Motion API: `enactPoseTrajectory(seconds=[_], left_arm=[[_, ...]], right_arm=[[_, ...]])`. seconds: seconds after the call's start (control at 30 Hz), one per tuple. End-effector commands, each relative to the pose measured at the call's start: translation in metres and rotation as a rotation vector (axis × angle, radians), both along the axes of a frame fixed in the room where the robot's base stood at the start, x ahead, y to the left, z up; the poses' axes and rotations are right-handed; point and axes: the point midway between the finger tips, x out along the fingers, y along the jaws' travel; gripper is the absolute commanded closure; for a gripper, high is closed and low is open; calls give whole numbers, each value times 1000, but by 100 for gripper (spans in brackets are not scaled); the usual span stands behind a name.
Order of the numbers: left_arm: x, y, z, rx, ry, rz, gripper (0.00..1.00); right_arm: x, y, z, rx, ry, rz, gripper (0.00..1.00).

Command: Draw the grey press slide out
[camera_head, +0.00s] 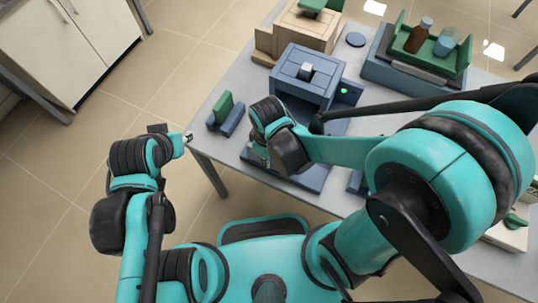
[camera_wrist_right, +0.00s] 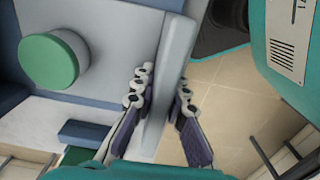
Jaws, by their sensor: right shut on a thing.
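The blue press (camera_head: 308,62) stands on the table in the head view, with a small green light on its right side. My right gripper (camera_head: 258,155) is low in front of it, and my forearm and wrist hide much of the press front. In the right wrist view, the fingers (camera_wrist_right: 158,108) stand on both sides of an upright grey edge (camera_wrist_right: 172,70), which seems to be the front of the grey press slide (camera_wrist_right: 105,35). They are shut on it. A green-topped round piece (camera_wrist_right: 50,60) is on the grey surface. My left gripper (camera_head: 184,137) is off the table's left edge; its fingers are too small to read.
A small blue block with a green piece (camera_head: 224,108) stands left of the press. A wooden box (camera_head: 300,30) is behind it.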

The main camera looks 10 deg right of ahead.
Motion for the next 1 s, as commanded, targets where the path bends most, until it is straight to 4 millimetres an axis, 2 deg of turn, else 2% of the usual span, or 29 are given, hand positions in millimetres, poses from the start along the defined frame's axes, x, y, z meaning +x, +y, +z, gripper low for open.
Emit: enactPoseTrajectory(seconds=[0.07, 0.1, 0.17, 0.57, 0.77, 1.0], left_arm=[[0, 0, 0, 0, 0, 0, 66], [0, 0, 0, 0, 0, 0, 66], [0, 0, 0, 0, 0, 0, 66], [0, 0, 0, 0, 0, 0, 66], [0, 0, 0, 0, 0, 0, 66], [0, 0, 0, 0, 0, 0, 66]], right_arm=[[-4, 2, -1, 7, 10, 3, 100], [-4, 2, -1, 7, 10, 3, 79], [-4, 2, -1, 7, 10, 3, 66], [-2, 1, 4, 4, 6, 2, 66], [-3, 1, 30, 3, 5, 2, 66], [-3, 1, 75, 4, 6, 3, 66]])
